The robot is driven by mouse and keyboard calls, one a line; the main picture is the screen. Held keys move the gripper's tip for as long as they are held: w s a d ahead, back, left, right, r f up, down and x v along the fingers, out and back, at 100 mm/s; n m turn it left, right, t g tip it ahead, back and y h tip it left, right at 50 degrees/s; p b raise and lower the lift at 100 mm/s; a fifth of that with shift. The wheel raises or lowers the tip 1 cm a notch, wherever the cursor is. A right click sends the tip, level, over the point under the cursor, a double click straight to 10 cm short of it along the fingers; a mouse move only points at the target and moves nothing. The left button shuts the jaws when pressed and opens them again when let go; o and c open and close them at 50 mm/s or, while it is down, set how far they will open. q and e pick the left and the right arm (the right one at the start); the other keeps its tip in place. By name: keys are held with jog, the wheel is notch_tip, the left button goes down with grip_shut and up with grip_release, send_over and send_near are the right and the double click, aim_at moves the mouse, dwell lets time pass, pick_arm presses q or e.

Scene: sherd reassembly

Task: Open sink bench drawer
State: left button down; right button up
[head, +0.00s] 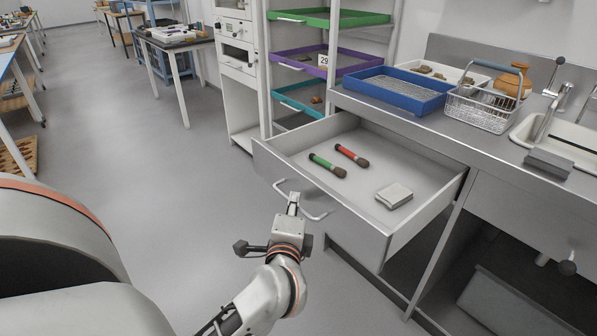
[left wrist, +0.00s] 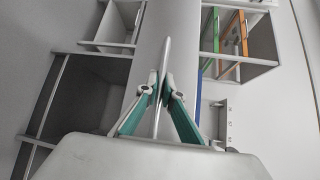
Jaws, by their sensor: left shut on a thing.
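The sink bench drawer (head: 350,190) is pulled well out from the bench. Inside lie a green-handled brush (head: 328,165), a red-handled brush (head: 352,156) and a folded grey cloth or pad (head: 394,195). The drawer's bar handle (head: 314,217) is on its front face. My left gripper (head: 293,199) is at this handle. In the left wrist view its two green-sided fingers (left wrist: 161,92) close on the thin handle bar (left wrist: 165,60). My right gripper is not in view.
The bench top holds a blue tray (head: 378,106), a wire basket (head: 482,124), a clay pot (head: 512,80) and a sink (head: 570,140). A shelf rack with coloured trays (head: 330,18) stands behind the drawer. The floor (head: 170,180) to the left is clear.

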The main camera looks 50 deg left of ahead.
pick_arm(q)
jog(key=shift+d, duration=0.1)
jog(key=c, duration=2.2)
grip_release()
jog(key=shift+s, duration=0.1)
jog(key=v, duration=1.2)
